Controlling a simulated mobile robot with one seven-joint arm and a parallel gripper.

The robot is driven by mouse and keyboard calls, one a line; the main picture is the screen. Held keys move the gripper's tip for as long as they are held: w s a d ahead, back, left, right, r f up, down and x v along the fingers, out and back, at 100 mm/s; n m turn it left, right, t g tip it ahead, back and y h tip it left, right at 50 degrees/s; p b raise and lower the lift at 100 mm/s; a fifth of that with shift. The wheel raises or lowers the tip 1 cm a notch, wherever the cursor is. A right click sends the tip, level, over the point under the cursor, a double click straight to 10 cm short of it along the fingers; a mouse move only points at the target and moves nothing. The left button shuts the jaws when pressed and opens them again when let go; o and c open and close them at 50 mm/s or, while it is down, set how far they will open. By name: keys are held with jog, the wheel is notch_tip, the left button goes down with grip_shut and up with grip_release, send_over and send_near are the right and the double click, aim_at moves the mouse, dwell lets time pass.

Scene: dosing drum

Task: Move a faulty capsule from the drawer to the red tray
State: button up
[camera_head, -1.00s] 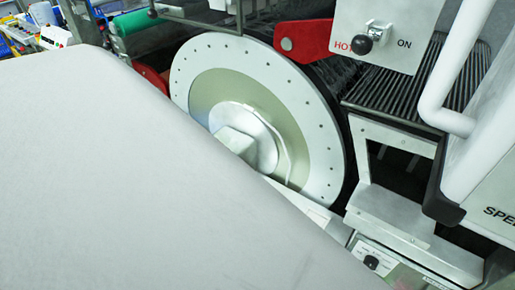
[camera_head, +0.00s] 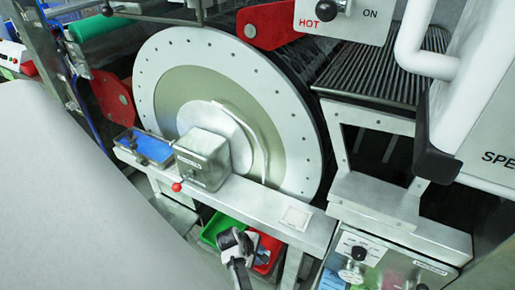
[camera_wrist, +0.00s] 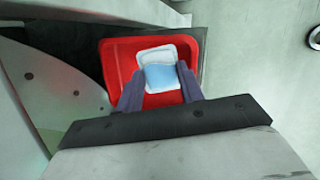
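The red tray (camera_head: 264,266) sits low under the bench, partly hidden by my gripper (camera_head: 236,246) in the head view. In the wrist view the red tray (camera_wrist: 117,62) lies below and around my fingers. A small white capsule with a blue face (camera_wrist: 160,72) is between my fingertips (camera_wrist: 160,78). The fingers close in on both its sides, and it appears held over the tray. Its height above the tray floor is hard to judge. I cannot make out the drawer or any fault on the capsule.
A green tray (camera_head: 216,231) stands left of the red one. The metal bench (camera_head: 240,196) above carries a grey box with a red knob (camera_head: 203,158) and a blue shallow tray (camera_head: 152,147). The large drum (camera_head: 165,80) is behind. A control box (camera_head: 385,262) stands at right.

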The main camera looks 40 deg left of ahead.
jog(key=o, duration=0.7)
jog(key=shift+c, duration=0.2)
jog(key=b+v, duration=0.1)
jog(key=v, duration=1.3)
jog(key=shift+f, duration=0.1)
